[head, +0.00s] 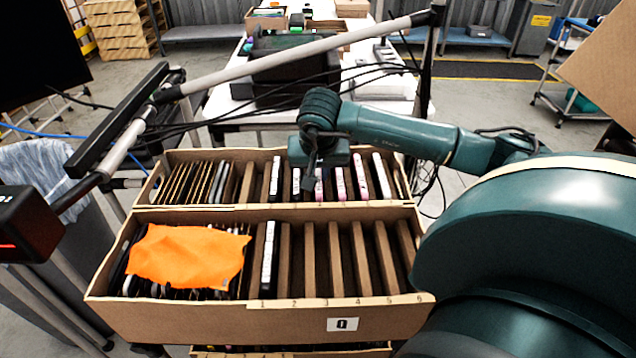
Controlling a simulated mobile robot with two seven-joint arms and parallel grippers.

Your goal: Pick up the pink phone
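Pink phones stand upright in slots of the rear carton. One pink phone (340,184) is just right of my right gripper, a second (361,181) stands further right, and a third pink edge (319,190) shows below the gripper. My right gripper (312,184) points down over the middle of the rear carton (172,212). Its fingers are small and dark against the slots, so I cannot tell whether they are open or touching a phone. My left gripper is not in view.
The front carton (205,322) holds an orange cloth (190,255), a white-edged phone (268,257) and empty slots at right. A metal pole (290,52) and black cables cross above the rear carton. A white table (225,103) stands behind, a grey bin (45,200) at left.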

